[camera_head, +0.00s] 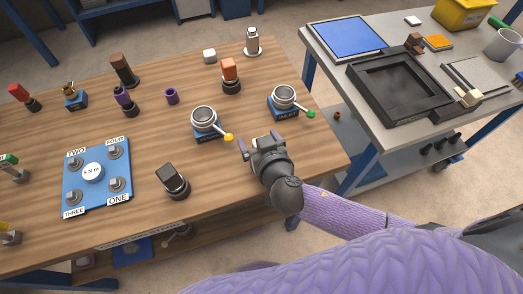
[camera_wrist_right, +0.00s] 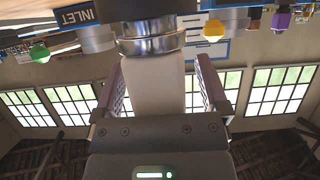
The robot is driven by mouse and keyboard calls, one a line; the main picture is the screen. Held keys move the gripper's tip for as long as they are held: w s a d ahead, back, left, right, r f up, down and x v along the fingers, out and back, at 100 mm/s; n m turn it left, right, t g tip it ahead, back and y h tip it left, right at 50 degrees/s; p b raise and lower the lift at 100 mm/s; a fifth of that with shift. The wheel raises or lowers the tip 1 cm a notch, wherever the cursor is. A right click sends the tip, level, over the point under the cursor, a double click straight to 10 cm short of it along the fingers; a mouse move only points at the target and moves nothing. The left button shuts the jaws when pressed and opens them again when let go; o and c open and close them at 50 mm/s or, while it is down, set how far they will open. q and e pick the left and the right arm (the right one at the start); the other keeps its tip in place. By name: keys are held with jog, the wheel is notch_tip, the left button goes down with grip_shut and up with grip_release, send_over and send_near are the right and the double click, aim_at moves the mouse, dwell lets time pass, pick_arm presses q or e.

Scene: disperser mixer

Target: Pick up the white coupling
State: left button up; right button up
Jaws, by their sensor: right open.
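The white coupling (camera_wrist_right: 155,88) stands out in the right wrist view, where the scene is upside down. It has a pale blocky body and a shiny metal ring (camera_wrist_right: 151,44) next to its grey base. My right gripper is open, with the coupling between its fingers in that view (camera_wrist_right: 158,85) and a gap on each side. In the head view my right gripper (camera_head: 262,143) is low over the right front of the wooden table; it largely hides what is between its fingers. My left gripper is not in view.
Two ring-shaped fittings with a yellow knob (camera_head: 228,137) and a green knob (camera_head: 311,114) stand just beyond my right gripper. A black coupling (camera_head: 170,178) stands to the left, near a blue numbered plate (camera_head: 76,198). A grey bench (camera_head: 322,62) is at right.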

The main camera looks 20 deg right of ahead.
grip_shut()
dwell(0.3)
